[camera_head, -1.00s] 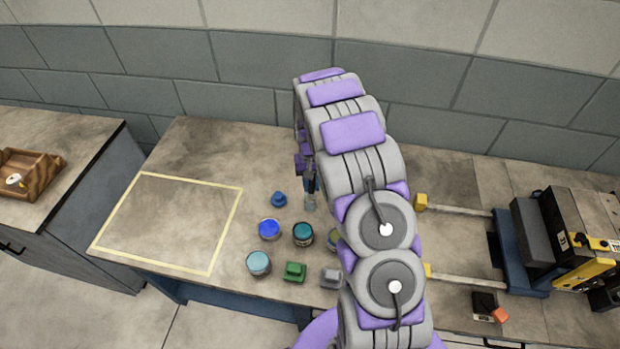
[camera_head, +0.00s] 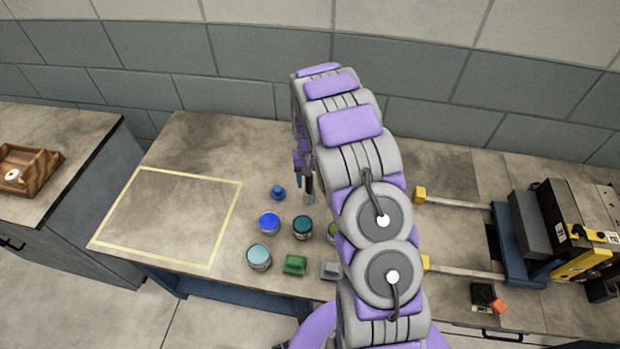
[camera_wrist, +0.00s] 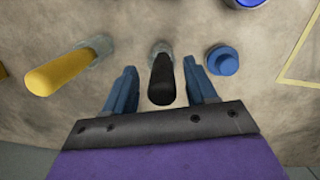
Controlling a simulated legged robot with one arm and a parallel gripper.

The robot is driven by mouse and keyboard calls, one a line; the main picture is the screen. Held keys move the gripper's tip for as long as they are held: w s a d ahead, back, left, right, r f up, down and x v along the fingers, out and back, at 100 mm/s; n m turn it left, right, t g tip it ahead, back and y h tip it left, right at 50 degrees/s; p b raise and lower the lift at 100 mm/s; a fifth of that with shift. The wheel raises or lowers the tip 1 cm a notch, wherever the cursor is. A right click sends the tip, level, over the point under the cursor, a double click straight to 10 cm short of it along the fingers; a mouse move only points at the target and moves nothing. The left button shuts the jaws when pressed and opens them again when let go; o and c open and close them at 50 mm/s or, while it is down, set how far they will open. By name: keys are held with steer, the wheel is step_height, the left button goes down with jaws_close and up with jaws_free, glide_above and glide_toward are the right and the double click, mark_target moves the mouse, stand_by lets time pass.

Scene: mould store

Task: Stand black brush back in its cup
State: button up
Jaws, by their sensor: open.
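The black brush (camera_wrist: 161,82) stands handle up in a small clear cup (camera_wrist: 161,47) in the wrist view. In the head view the brush's dark handle (camera_head: 309,186) shows just left of my arm, above the cup (camera_head: 308,199). My gripper (camera_wrist: 160,70) is open. Its blue fingers lie on either side of the black handle, with a visible gap on both sides. In the head view my gripper (camera_head: 300,165) is partly hidden by my arm. The brush's lower end is hard to make out inside the cup.
A yellow-handled brush (camera_wrist: 62,72) stands in another clear cup to the left. A blue knobbed piece (camera_wrist: 222,61) is close on the right. Several paint pots, such as the bright blue one (camera_head: 269,222), and a green block (camera_head: 294,265) stand nearer. The yellow-outlined area (camera_head: 165,220) is empty.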

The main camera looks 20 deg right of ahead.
steer(key=shift+r, duration=0.1)
step_height(320, 180, up, 17)
steer(key=w+p, duration=0.2)
steer(key=p, duration=0.1)
steer(key=shift+w+d+p, duration=0.3)
steer(key=shift+d, duration=0.15)
stand_by(0.5)
steer(key=s+a+r+n, duration=0.1)
steer(key=s+a+r, duration=0.4)
steer(key=s, duration=0.4)
steer(key=s+a+r, duration=0.2)
steer(key=s+r, duration=0.5)
steer(key=s, duration=0.2)
steer(key=s+a+n, duration=0.1)
steer(key=s+a, duration=0.1)
steer(key=s, duration=0.9)
steer(key=s+a+n, duration=0.1)
steer(key=s+a, duration=0.2)
steer(key=s, duration=0.8)
steer(key=shift+s+r+h, duration=0.15)
steer(key=shift+r+h, duration=0.15)
